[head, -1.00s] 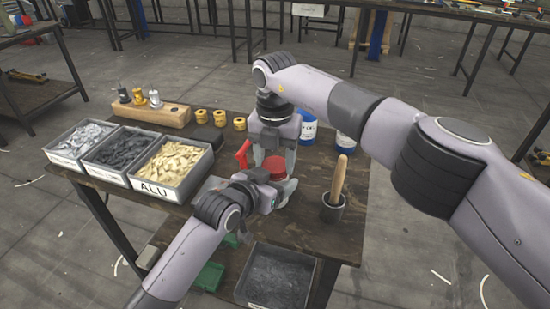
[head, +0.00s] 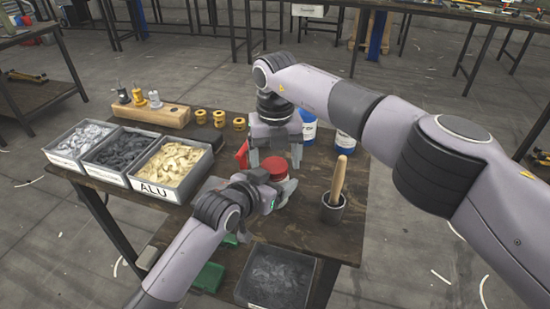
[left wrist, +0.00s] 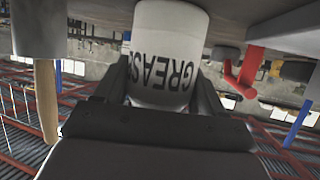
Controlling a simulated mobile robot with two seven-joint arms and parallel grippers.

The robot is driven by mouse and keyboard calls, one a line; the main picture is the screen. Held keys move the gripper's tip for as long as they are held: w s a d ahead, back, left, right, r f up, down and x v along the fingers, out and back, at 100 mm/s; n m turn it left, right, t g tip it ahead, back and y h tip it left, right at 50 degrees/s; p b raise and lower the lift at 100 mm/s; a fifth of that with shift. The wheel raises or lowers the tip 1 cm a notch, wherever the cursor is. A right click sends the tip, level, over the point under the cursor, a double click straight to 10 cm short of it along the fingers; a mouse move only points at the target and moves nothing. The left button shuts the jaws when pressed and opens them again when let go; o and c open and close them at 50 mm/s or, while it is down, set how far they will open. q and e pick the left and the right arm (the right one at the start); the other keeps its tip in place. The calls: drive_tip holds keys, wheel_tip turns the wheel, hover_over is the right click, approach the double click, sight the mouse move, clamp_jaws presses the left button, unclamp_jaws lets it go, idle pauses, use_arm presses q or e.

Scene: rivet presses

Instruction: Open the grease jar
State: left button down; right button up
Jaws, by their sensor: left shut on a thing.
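The grease jar shows as a white cylinder (left wrist: 170,55) with upside-down GREASE lettering in the left wrist view, between my left gripper's fingers. In the head view its red lid (head: 275,168) shows on top, and my left gripper (head: 272,189) is shut on the jar's body from the near left. My right gripper (head: 276,160) points down from above, its fingers spread on either side of the lid with a gap. Most of the jar's body is hidden in the head view, and the lid is hidden in the left wrist view.
A red lever (head: 242,154) is close on the left. Blue-and-white cans (head: 346,146) stand behind. Three bins, including the ALU bin (head: 170,194), line the left. The table's right front is clear.

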drive_tip(key=shift+s+a+r, duration=0.1)
drive_tip(key=shift+a, duration=0.05)
wheel_tip(320, 180, up, 4)
drive_tip(key=shift+r, duration=0.15)
drive_tip(key=shift+c, duration=0.4)
wheel_tip(320, 180, up, 3)
drive_tip(key=m, duration=0.5)
drive_tip(key=shift+r, duration=0.15)
drive_tip(key=shift+m, duration=0.3)
drive_tip(key=shift+f, duration=3.95)
drive_tip(key=c, duration=1.1)
